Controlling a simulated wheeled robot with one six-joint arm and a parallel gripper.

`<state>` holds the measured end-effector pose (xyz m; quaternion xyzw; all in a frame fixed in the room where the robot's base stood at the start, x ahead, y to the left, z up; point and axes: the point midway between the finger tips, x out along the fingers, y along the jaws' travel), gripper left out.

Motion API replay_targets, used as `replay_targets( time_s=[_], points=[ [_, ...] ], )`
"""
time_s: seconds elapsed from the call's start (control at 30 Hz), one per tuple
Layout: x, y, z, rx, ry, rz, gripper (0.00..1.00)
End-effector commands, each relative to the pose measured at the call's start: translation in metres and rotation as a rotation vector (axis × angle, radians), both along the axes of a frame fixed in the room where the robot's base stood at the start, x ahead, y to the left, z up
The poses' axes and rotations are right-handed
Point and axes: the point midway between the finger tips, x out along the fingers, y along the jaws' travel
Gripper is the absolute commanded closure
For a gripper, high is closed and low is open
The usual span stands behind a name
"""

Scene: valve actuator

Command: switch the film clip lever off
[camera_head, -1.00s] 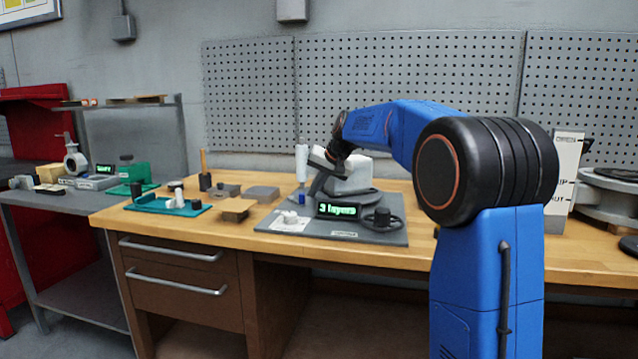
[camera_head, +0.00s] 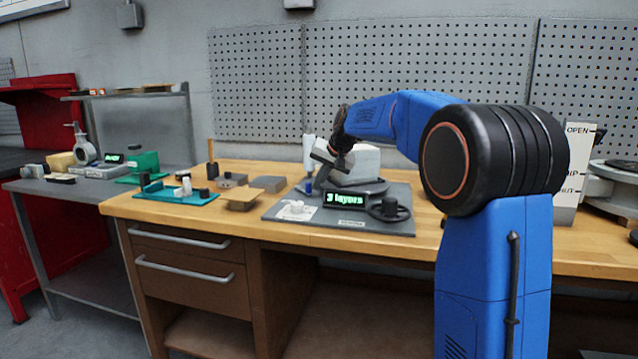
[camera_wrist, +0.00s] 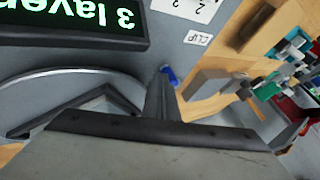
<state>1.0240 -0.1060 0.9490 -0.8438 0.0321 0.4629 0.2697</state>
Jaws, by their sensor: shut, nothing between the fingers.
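The film station is a grey board (camera_head: 390,229) on the wooden bench, with a lit "3 layers" display (camera_head: 345,198), also large and upside down in the wrist view (camera_wrist: 70,22). A white upright handle (camera_head: 309,150) with a blue part (camera_head: 308,186) below it stands at the board's left rear. The wrist view shows a blue piece (camera_wrist: 169,74) near a "CLIP" label (camera_wrist: 198,38). My gripper (camera_head: 317,184) is shut and empty, low beside the handle; its dark fingers (camera_wrist: 160,92) end close to the blue piece. Contact and the lever's exact position cannot be told.
A black knob (camera_head: 389,208) is at the board's front right. Grey blocks (camera_head: 268,184) and a teal tray (camera_head: 177,197) lie to the left.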

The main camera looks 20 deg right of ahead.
Motion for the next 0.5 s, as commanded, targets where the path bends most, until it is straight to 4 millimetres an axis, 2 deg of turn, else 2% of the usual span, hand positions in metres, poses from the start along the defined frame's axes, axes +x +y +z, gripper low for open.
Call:
replay_targets(
  time_s=[0.5],
  points=[
    [-0.005, 0.017, 0.000, 0.000, 0.000, -0.129, 1.00]
  ],
)
